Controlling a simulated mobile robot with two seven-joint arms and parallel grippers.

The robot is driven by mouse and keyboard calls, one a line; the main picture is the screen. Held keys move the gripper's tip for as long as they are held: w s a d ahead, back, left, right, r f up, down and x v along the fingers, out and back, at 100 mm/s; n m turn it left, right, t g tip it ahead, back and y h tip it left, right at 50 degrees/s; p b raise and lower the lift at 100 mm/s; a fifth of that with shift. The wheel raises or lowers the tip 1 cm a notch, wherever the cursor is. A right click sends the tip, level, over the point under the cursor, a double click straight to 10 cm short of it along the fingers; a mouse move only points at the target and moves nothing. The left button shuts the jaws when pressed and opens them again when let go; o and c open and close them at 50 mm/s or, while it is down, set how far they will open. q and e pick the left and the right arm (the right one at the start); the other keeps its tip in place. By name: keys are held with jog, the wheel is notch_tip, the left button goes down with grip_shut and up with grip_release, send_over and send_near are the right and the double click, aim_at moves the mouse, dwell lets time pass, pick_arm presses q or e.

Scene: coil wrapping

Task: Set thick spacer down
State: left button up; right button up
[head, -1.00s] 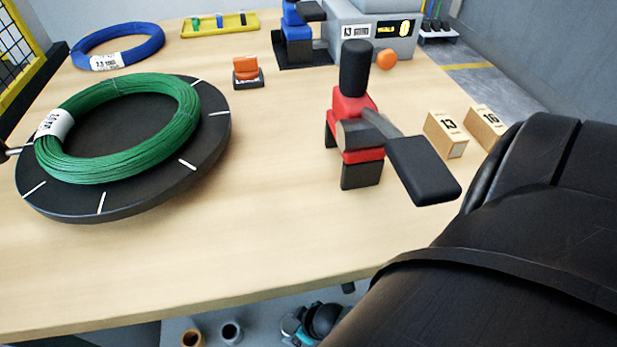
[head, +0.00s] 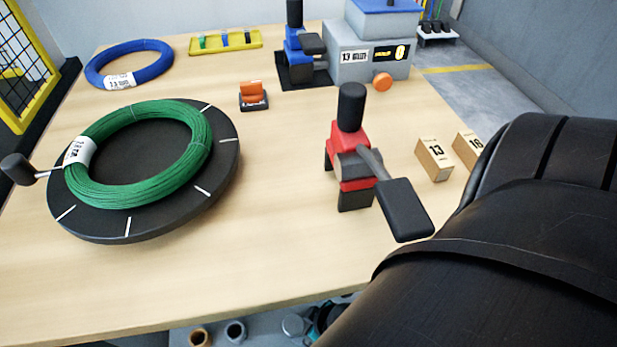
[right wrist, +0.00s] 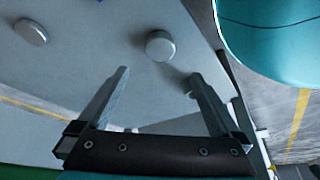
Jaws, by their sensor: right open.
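Two tan blocks stand on the table's right side. One block marked 13 (head: 435,160) is in full view. The other, marked 16 (head: 466,148), is partly covered by my right arm; which one is called the thick spacer is not written on them. My right gripper (right wrist: 158,75) shows in the right wrist view, with its two fingers apart and nothing between them. It is over a grey surface with round pale discs, away from both blocks. In the head view its fingers cannot be made out. My left gripper is not in view.
A red tool (head: 350,145) with a black lever stands left of the blocks. A green coil (head: 110,185) lies on a black turntable (head: 225,175). A blue coil (head: 125,58), orange item (head: 253,95) and grey machine (head: 375,55) are farther back. The front middle table is clear.

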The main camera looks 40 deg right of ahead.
notch_tip(320, 180, up, 10)
jog(key=w+a+g, duration=0.1)
jog(key=w+a, duration=0.1)
jog(key=shift+w+m+h, duration=0.3)
jog(key=shift+h, duration=0.1)
